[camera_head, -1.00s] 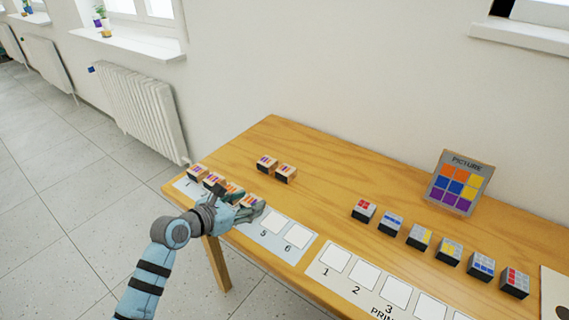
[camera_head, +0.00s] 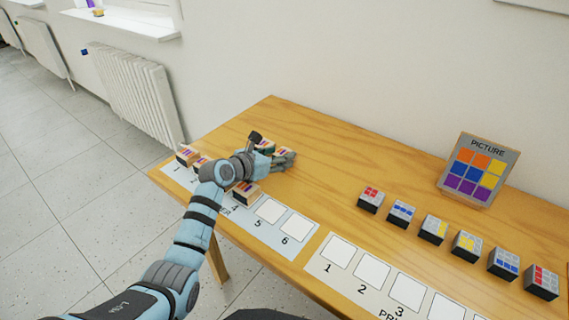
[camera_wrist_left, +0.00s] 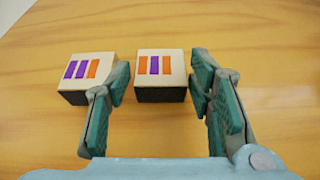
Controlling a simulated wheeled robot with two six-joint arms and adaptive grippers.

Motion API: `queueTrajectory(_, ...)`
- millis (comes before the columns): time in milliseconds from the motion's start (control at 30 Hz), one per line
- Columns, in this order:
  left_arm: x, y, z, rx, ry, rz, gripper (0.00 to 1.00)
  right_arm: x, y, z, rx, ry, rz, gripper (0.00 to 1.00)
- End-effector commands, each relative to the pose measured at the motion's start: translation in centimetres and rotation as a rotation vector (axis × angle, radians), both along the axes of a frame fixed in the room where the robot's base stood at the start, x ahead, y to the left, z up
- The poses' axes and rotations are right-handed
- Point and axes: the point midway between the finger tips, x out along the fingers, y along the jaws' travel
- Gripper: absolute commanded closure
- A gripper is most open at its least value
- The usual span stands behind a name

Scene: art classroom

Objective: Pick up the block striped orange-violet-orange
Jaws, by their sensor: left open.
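The block striped orange-violet-orange (camera_wrist_left: 161,68) stands on the table in the left wrist view, pale on top with a dark base. My left gripper (camera_wrist_left: 161,72) is open, with one finger on each side of this block; I cannot tell whether they touch it. A second block (camera_wrist_left: 86,71), striped violet-violet-orange, stands just left of it, outside the left finger. In the head view my left gripper (camera_head: 275,156) is over these two blocks and hides most of them. My right gripper is not in view.
A numbered card (camera_head: 225,205) on the left carries several striped blocks, with slots 5 and 6 bare. A second card (camera_head: 350,262) has empty slots. Several grey printed blocks (camera_head: 433,229) form a row before a picture stand (camera_head: 476,171). The wall runs behind the table.

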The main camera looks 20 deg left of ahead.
Motion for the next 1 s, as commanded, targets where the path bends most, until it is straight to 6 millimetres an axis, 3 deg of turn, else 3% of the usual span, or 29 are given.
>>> queueTrajectory(67,1.1,-0.4,-1.2,-0.001,0.001,0.002,0.52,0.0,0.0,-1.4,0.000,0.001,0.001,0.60)
queueTrajectory(300,1.6,-0.7,-0.9,0.000,0.002,-0.001,0.52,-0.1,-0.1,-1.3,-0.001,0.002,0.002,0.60)
queueTrajectory(533,1.5,-0.7,-0.9,0.000,0.001,0.000,0.85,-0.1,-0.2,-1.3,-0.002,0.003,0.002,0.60)
queueTrajectory(767,1.5,-0.7,-0.6,0.000,0.001,0.000,0.85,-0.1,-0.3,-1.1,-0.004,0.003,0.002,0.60)
queueTrajectory(867,1.6,-0.7,0.8,0.000,-0.001,0.000,0.85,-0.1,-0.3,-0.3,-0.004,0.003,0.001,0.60)
queueTrajectory(1000,1.6,-0.7,5.2,0.001,-0.005,-0.001,0.85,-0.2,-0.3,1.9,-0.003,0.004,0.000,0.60)
